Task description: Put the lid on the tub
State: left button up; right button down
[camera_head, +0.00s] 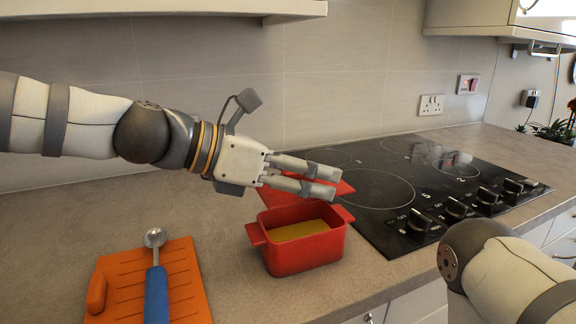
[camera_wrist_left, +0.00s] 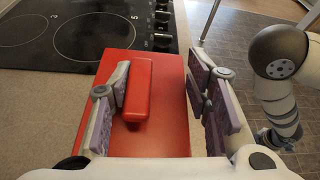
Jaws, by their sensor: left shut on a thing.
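The red tub (camera_head: 306,254) stands on the counter in the head view, upright and uncovered, with a yellow inside showing and a handle at each end. The red lid (camera_head: 281,199) is just behind and above the tub's back rim, partly hidden by my left fingers. My left gripper (camera_head: 337,183) is shut on the lid. In the left wrist view the lid (camera_wrist_left: 172,128) is a flat red plate with a raised bar handle (camera_wrist_left: 138,88) between the fingers (camera_wrist_left: 160,92). The tub cannot be made out there.
A black hob (camera_head: 400,185) with knobs lies right of and behind the tub. An orange board (camera_head: 185,285) with a blue-handled scoop (camera_head: 156,290) lies at the left. My right arm is at the lower right. The counter between board and tub is clear.

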aim_at(309, 201)
pick_arm(q)
jog(key=shift+s+r+p, duration=0.2)
jog(key=shift+r+p, duration=0.1)
jog(key=shift+r, duration=0.1)
jog(key=shift+f+b, duration=0.35)
jog(key=shift+f, duration=2.15)
jog(key=shift+f, duration=0.7)
jog(key=o, duration=1.2)
jog(key=v, duration=1.2)
jog(key=shift+w+f, duration=0.1)
jog(key=shift+w, duration=0.05)
